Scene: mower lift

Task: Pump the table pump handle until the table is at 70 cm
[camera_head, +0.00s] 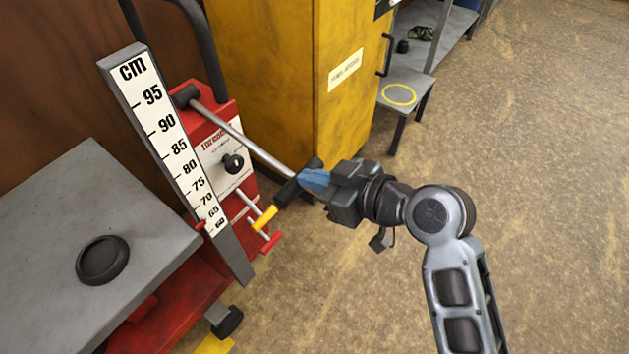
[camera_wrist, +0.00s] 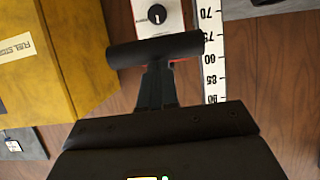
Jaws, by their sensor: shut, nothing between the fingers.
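The pump handle is a long metal rod (camera_head: 243,138) from a black pivot on the red lift, sloping down to a black crossbar grip (camera_head: 286,192). My gripper (camera_head: 312,180), with blue fingers, is shut and empty right at the grip. In the wrist view the shut fingers (camera_wrist: 156,88) end at the black grip (camera_wrist: 155,50), which lies across their tips; I cannot tell if they touch. The grey table (camera_head: 60,215) is low. A small red pointer beside the cm scale (camera_head: 165,140) is near its 60–65 end; the exact reading is unclear.
A yellow cabinet (camera_head: 270,70) stands behind. A black disc (camera_head: 102,260) lies on the table. The floor at right is clear.

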